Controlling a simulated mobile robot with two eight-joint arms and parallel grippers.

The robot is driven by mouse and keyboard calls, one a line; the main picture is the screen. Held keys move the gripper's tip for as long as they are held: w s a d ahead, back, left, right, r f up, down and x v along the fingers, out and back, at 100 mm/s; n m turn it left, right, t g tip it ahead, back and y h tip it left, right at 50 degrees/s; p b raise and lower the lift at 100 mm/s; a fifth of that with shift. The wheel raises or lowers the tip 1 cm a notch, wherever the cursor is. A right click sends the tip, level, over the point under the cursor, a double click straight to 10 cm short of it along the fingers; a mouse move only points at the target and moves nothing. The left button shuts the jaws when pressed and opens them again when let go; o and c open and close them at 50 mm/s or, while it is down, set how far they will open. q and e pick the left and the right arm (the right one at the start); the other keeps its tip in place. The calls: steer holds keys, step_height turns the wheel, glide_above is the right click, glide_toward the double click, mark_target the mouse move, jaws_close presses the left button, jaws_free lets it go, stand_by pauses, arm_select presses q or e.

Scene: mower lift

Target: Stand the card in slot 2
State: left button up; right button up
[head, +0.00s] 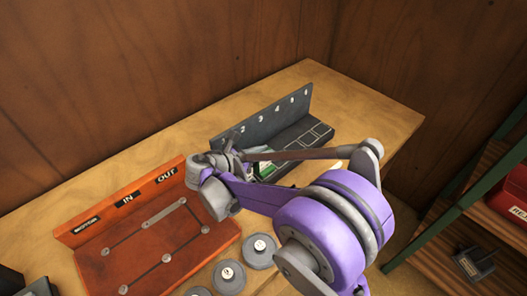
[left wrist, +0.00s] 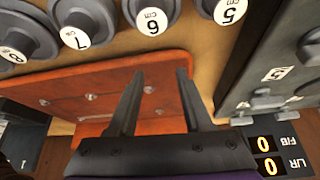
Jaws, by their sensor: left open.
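The dark grey rack (head: 292,122) with numbered slots stands at the back of the wooden table. Its numbers 2 to 6 show; the low-number end is partly hidden by my right arm. A green and white piece (head: 265,170), perhaps the card, shows in part behind my purple right arm, at the rack's near side; I cannot tell whether it sits in a slot. My right gripper (head: 228,158) is at the rack's left end, its jaws too small and covered to read. My left gripper (left wrist: 157,80) is open and empty above a red-orange board in the left wrist view.
The red-orange board (head: 190,238) labelled MOTOR, IN and OUT stands left of the rack. Round grey weights (head: 258,250) lie in front of it. Numbered weights (left wrist: 152,14) also show in the left wrist view, beside a grey panel (left wrist: 262,60). A shelf (head: 480,225) stands at right.

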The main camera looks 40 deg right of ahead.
arm_select(q)
steer(key=shift+f, duration=0.1)
arm_select(e)
steer(key=o, duration=0.3)
steer(key=shift+s+f, duration=0.1)
steer(key=shift+f, duration=0.3)
arm_select(q)
steer(key=shift+r, duration=0.35)
arm_select(e)
steer(key=shift+r, duration=0.4)
arm_select(q)
steer(key=shift+w+r+p, duration=0.3)
steer(key=shift+r+p, duration=0.35)
arm_select(e)
steer(key=shift+r, duration=0.55)
arm_select(q)
steer(key=shift+w+d+f+b, duration=0.15)
steer(key=shift+f+b, duration=0.25)
steer(key=shift+f, duration=0.25)
steer(key=shift+s+f, duration=0.3)
steer(key=shift+s, duration=0.15)
arm_select(e)
steer(key=v, duration=1)
steer(key=shift+a+f, duration=0.1)
steer(key=shift+a, duration=0.05)
arm_select(q)
steer(key=shift+b, duration=0.3)
arm_select(e)
steer(key=shift+v, duration=0.8)
